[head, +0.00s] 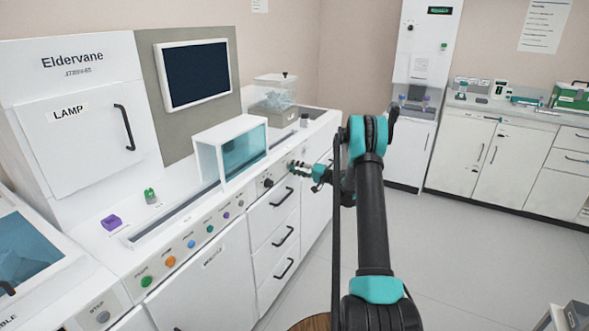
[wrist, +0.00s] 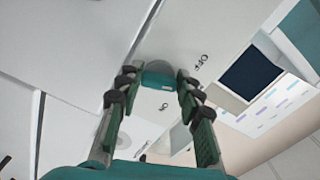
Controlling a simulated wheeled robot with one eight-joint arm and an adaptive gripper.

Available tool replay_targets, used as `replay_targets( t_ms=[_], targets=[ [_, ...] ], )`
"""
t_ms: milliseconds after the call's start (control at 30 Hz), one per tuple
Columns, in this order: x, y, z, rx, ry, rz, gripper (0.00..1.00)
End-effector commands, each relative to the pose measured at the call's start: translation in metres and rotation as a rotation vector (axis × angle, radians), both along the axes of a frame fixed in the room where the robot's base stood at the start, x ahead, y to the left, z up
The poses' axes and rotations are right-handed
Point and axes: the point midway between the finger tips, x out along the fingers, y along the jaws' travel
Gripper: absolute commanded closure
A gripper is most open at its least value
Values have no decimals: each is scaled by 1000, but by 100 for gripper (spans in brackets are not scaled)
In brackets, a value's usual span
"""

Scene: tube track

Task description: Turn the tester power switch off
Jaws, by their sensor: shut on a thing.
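My gripper (head: 297,168) is at the front panel of the long white counter, beside the drawers. In the wrist view, its two dark green fingers (wrist: 152,88) are closed on either side of the switch knob (wrist: 157,79). The knob is a teal piece in front of a round grey base on the white panel. A small dark label, which seems to read OFF, lies to the right of it, and another small mark lies below. In the head view, my fingers hide the knob.
A black knob (head: 268,183) sits left of my gripper. A row of coloured buttons (head: 191,244) runs along the panel farther left. Drawers with black handles (head: 283,197) lie below. A glass-fronted box (head: 232,149) and wall screen (head: 196,73) stand above. Open floor (head: 450,240) lies right.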

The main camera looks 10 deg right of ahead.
Motion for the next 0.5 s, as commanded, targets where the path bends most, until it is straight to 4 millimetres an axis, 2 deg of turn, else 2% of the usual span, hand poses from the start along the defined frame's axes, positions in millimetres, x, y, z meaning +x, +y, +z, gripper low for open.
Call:
replay_targets(
  t_ms=[500],
  targets=[
    [0,-1,-3,-220,-298,1,93]
  ],
)
